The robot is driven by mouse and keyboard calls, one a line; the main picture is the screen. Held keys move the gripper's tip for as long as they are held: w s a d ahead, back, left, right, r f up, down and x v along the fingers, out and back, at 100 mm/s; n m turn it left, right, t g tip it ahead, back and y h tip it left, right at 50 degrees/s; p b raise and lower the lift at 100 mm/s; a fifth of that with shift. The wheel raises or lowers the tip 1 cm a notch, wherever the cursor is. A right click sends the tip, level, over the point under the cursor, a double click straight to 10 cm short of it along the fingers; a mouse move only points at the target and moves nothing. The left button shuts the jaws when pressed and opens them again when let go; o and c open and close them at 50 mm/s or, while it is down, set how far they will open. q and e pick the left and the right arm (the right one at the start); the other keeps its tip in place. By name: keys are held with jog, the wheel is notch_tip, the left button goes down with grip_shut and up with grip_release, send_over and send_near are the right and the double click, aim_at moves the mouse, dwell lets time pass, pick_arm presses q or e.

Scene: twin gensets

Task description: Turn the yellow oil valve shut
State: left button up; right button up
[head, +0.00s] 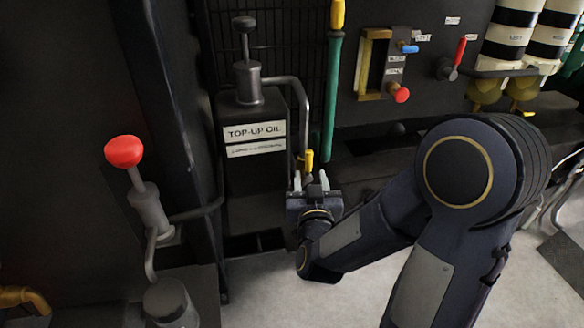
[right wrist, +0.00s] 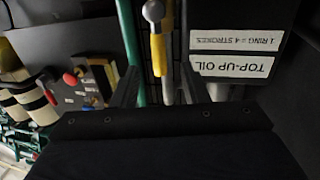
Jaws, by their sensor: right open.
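The yellow oil valve handle (head: 309,160) is small and stands upright at the lower end of the bent grey pipe, beside the top-up oil tank (head: 238,172). In the right wrist view the yellow handle (right wrist: 158,52) lies in line with the gap between my fingers, with a grey ball end (right wrist: 153,11). My right gripper (head: 311,182) is open just below the handle, its two pale fingertips pointing up at it. I cannot tell whether either finger touches it. My left gripper is not in view.
A green pipe with a yellow top (head: 332,95) stands just right of the valve. A hand pump with a red knob (head: 124,151) stands at left. A panel with a red knob (head: 401,95) and a red lever (head: 460,52) are at upper right. Pale floor (head: 350,290) lies below.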

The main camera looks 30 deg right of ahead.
aim_at(309, 164)
jog(key=b+x, duration=0.1)
jog(key=x, duration=0.6)
jog(key=shift+d, duration=0.15)
grip_shut()
